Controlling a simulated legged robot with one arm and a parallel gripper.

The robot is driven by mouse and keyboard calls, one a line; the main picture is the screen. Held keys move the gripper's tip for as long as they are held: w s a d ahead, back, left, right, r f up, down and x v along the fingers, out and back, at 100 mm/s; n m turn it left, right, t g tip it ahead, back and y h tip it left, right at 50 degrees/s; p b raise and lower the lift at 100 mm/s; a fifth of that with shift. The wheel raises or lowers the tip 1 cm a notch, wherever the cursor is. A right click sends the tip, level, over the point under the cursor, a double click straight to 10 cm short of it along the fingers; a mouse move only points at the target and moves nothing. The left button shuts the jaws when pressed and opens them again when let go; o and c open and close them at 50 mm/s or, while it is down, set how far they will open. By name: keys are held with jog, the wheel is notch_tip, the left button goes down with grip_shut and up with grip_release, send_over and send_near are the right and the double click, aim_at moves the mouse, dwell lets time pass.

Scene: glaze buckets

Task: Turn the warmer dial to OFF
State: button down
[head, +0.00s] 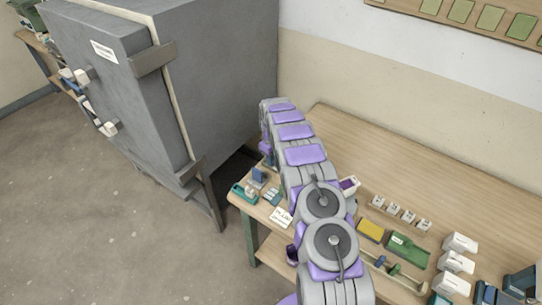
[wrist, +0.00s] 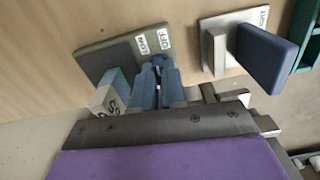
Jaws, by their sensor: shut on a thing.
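In the wrist view, a grey-green plate (wrist: 108,58) lies on the wooden bench top. It bears two small white labels at its right edge; one seems to read LOW and the other OFF. My gripper (wrist: 158,72), with blue-grey fingers, is at the plate's near edge by these labels. It is shut on the warmer dial, whose knob is mostly hidden between the fingers. I cannot tell which label the dial points to. In the head view my arm covers much of the bench's left end, and the fingertips cannot be made out.
Right of the gripper, a blue upright paddle (wrist: 268,58) stands on a pale labelled base. A teal and white block (wrist: 110,92) is close on the left. A large grey kiln (head: 215,65) stands left of the bench (head: 400,150). Several small items line the bench's front; its back is clear.

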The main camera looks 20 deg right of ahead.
jog(key=shift+w+d+r+m+p, duration=0.1)
jog(key=shift+m+p, duration=0.25)
jog(key=shift+m, duration=0.65)
jog(key=shift+r+m+p, duration=0.1)
jog(key=shift+m+p, duration=0.2)
jog(key=shift+m, duration=0.7)
jog(key=c, duration=1.2)
grip_release()
jog(key=shift+f, duration=0.15)
notch_tip(320, 180, up, 17)
jog(key=shift+r+p, duration=0.15)
jog(key=shift+p, duration=0.8)
